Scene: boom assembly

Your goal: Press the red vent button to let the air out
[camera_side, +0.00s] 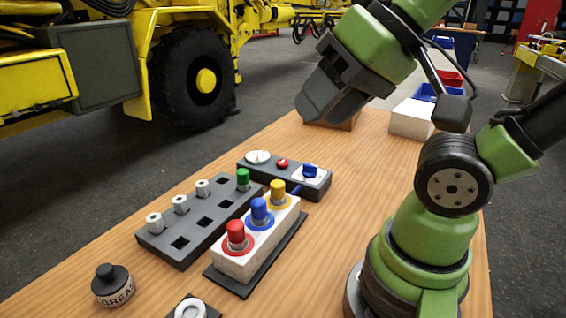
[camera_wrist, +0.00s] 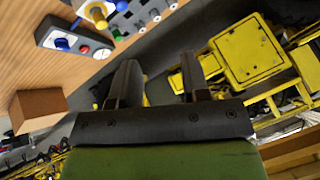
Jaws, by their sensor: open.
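The red vent button (camera_side: 283,163) is a small red knob on a dark grey panel (camera_side: 257,173), between a round white gauge (camera_side: 258,157) and a blue knob (camera_side: 310,170) on a white plate. In the wrist view the red button (camera_wrist: 85,49) and its panel (camera_wrist: 52,28) are at the upper left. My gripper (camera_side: 311,108) is high above the back of the table, well apart from the panel. In the wrist view its two fingers (camera_wrist: 157,78) stand apart with nothing between them. In the side view the fingertips are hard to make out.
A white block (camera_side: 237,262) with red, blue and yellow capped fittings stands in front of the panel. A dark grey rack (camera_side: 172,246) holds several white fittings and a green one. A grease pot (camera_side: 113,287) is front left. A brown block (camera_wrist: 38,107) is at the table's back.

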